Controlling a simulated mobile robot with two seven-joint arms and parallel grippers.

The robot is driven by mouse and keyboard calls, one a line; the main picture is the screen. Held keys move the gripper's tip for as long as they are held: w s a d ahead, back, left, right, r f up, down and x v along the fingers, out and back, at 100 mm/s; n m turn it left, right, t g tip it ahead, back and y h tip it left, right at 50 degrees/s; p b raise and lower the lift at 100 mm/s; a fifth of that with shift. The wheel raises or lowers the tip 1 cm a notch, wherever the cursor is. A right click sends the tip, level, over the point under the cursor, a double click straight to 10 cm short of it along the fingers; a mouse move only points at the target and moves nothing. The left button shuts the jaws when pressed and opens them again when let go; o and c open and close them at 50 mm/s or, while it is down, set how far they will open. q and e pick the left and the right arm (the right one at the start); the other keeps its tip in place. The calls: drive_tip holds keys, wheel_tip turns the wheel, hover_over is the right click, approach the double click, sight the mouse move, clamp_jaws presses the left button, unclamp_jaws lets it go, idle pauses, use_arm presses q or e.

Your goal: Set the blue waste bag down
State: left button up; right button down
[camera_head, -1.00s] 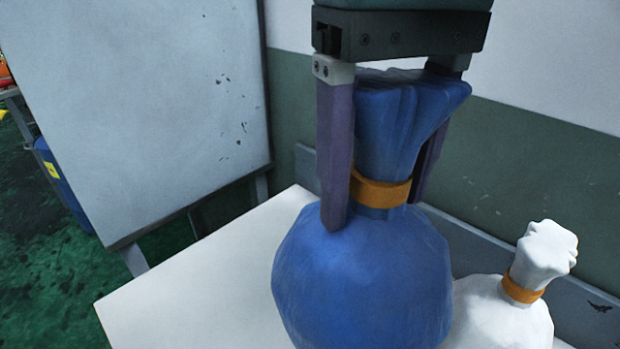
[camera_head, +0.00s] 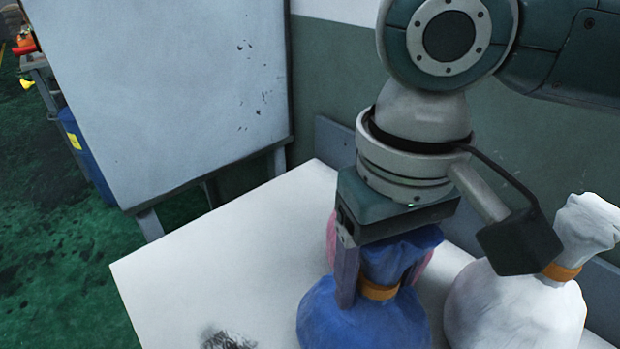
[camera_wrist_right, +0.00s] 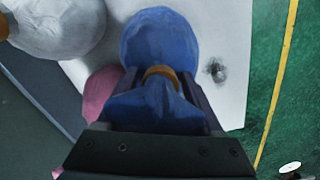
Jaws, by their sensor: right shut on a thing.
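The blue waste bag (camera_head: 362,320) has a gathered neck with an orange band, and the lower part of it runs out of the head view. My right gripper (camera_head: 372,280) is shut on the neck of the bag from above, one finger on each side. The bag hangs upright over or on the white table top (camera_head: 225,260); I cannot tell whether its base touches. In the right wrist view the blue bag (camera_wrist_right: 160,45) shows between the fingers (camera_wrist_right: 162,88). My left gripper is not in view.
A white bag (camera_head: 520,305) with an orange band stands close to the right of the blue bag. A pink bag (camera_wrist_right: 98,92) is partly hidden behind the blue one. A dark smudge (camera_head: 228,338) marks the table. The table's left part is clear. A whiteboard (camera_head: 160,90) stands behind.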

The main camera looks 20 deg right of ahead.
drive_tip(key=shift+c, duration=0.2)
unclamp_jaws()
drive_tip(key=shift+f, duration=0.1)
